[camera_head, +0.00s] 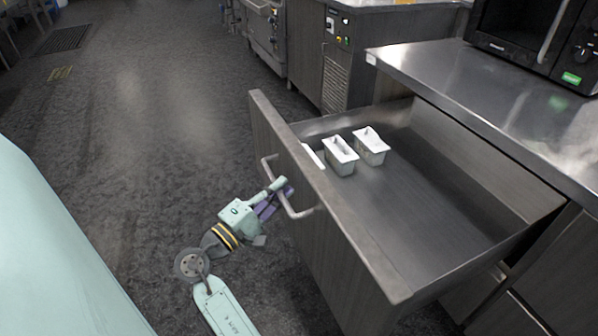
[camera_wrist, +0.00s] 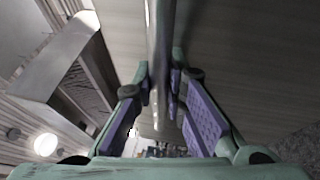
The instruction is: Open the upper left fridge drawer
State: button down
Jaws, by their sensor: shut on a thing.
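The upper left fridge drawer (camera_head: 440,205) stands pulled far out from under the steel counter in the head view. Its dark wood-grain front (camera_head: 330,215) carries a curved metal handle (camera_head: 296,212). My gripper (camera_head: 284,187) is at the handle's middle, shut on it. In the wrist view the handle (camera_wrist: 161,60) runs between the two purple-padded fingers of my gripper (camera_wrist: 162,85). White tubs (camera_head: 370,146) sit inside the drawer near its front left; one (camera_head: 313,155) is partly hidden by the drawer front.
A microwave (camera_head: 535,30) stands on the steel counter (camera_head: 480,85) above the drawer. Other kitchen units (camera_head: 320,50) stand at the back. More drawer fronts (camera_head: 508,318) lie below at the right. The dark floor (camera_head: 150,120) to the left is clear.

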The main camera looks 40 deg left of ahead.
jog(key=shift+s+a, duration=0.25)
jog(key=shift+s, duration=0.25)
jog(key=shift+s+a, duration=0.25)
jog(key=shift+s, duration=0.25)
jog(key=c, duration=1.6)
grip_release()
jog(key=s+f, duration=0.2)
jog(key=s, duration=0.9)
jog(key=shift+s+a, duration=0.3)
jog(key=shift+s, duration=0.1)
